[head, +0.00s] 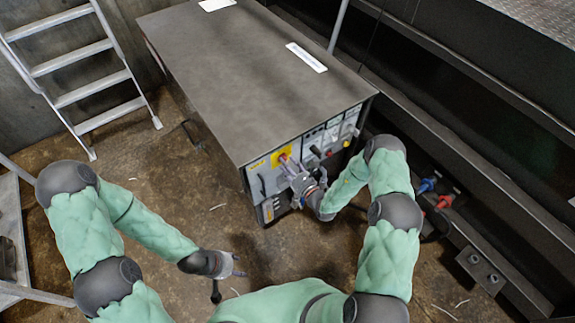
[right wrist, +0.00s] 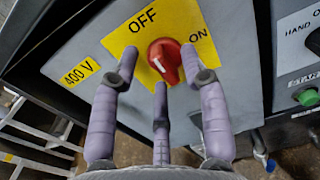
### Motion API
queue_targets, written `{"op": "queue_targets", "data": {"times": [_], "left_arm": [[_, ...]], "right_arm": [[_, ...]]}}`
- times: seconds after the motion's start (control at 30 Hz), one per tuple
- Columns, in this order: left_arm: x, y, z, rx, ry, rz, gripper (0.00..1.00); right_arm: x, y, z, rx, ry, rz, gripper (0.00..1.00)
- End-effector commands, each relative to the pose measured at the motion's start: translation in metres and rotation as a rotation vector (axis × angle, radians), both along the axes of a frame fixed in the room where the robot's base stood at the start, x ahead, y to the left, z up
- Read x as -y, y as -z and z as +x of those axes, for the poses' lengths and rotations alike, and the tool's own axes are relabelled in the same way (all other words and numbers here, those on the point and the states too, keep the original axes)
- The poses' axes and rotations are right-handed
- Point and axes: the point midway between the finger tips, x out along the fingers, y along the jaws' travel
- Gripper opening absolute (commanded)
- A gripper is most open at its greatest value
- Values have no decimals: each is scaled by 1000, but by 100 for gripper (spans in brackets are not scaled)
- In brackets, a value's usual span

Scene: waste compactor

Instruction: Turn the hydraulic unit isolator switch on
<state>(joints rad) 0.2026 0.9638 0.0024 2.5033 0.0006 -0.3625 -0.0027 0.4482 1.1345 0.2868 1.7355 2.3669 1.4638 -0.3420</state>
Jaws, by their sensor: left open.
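The isolator switch is a red rotary knob (right wrist: 166,56) on a yellow plate (right wrist: 140,30) marked OFF at upper left and ON at right. Its short white mark is on the lower left side of the knob; I cannot tell exactly which label it points to. In the head view the yellow plate (head: 277,158) is at the upper left of the cabinet's front panel, partly hidden by my right gripper (head: 287,164). My right gripper (right wrist: 158,72) has its fingers spread around the knob, with no clear grip. My left gripper (head: 238,265) is open and empty above the floor.
The grey cabinet (head: 240,70) carries more switches and labels to the right of the isolator. A 400 V label (right wrist: 80,74) sits left of it, and a green button (right wrist: 306,97) at right. A ladder (head: 85,70) stands at left; dark rails (head: 470,150) run along the right.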

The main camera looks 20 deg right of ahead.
Motion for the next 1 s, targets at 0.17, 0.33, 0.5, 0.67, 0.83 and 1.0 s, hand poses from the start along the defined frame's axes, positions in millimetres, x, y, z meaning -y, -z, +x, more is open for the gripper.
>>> {"op": "queue_targets", "data": {"times": [0.17, 0.33, 0.5, 0.67, 0.83, 1.0], "left_arm": [[0, 0, 0, 0, 0, 0, 52], [0, 0, 0, 0, 0, 0, 52], [0, -1, 0, 0, 0, 0, 52], [0, -3, 0, 0, 0, 0, 52], [0, -7, 0, 0, 0, 0, 52], [0, -12, 0, 0, 0, 0, 52]], "right_arm": [[0, 0, 0, 0, 0, 0, 0], [0, 0, 0, 0, 0, 0, 0], [0, 0, 0, -6, -1, 17, 0], [0, -1, 0, -27, -1, 73, 0], [1, -2, 0, -64, -1, 181, 0], [1, -3, 0, -117, -1, 326, 0]]}}
